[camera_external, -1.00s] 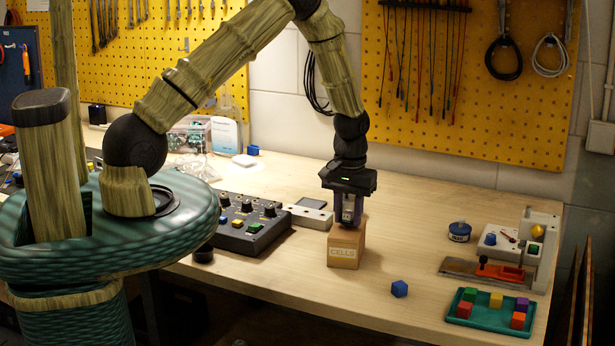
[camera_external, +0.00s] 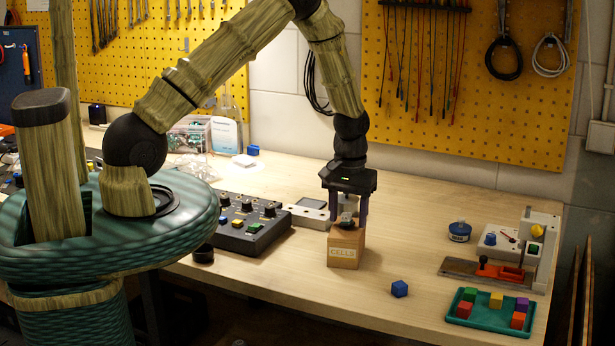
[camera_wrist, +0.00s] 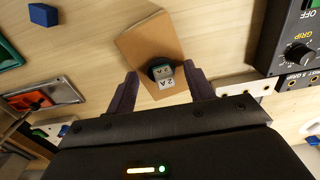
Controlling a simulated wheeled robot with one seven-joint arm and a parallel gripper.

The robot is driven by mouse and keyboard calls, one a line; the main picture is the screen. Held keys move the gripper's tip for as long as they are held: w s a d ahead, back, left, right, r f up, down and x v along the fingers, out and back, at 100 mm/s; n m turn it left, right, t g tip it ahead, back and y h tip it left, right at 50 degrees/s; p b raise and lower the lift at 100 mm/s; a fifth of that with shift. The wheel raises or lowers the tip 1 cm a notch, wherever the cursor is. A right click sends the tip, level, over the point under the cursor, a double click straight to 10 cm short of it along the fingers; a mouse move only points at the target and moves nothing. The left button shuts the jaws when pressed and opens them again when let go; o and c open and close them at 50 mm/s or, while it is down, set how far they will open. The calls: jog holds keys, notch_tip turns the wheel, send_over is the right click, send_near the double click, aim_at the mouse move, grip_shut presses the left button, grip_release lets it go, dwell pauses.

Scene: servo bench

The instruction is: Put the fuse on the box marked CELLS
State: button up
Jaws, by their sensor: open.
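The cardboard box marked CELLS (camera_external: 343,257) stands on the bench below my gripper. Its top shows as a brown face in the wrist view (camera_wrist: 148,42). The fuse (camera_external: 345,221), a small dark and silver piece, rests on top of the box. In the wrist view the fuse (camera_wrist: 162,73) shows pale faces marked 2 A. My gripper (camera_external: 349,213) is open over the box, with one finger on each side of the fuse. The fingers also show in the wrist view (camera_wrist: 160,78), with gaps beside the fuse.
A dark control panel (camera_external: 240,229) with knobs stands left of the box. A blue cube (camera_external: 399,289) lies on the bench to the front right. A green tray (camera_external: 480,322) with several coloured cubes sits at the right.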

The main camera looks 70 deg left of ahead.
aim_at(349, 214)
notch_tip(349, 214, up, 12)
jog(key=b, duration=0.3)
jog(key=shift+f, duration=0.15)
dwell(0.5)
jog(key=s+d+r+m+t, duration=0.2)
jog(key=s+d+r+m, duration=0.2)
jog(key=s+d+m, duration=0.5)
jog(key=s+d, duration=0.3)
jog(key=s, duration=0.4)
jog(key=shift+d+t, duration=0.2)
jog(key=shift+t, duration=0.2)
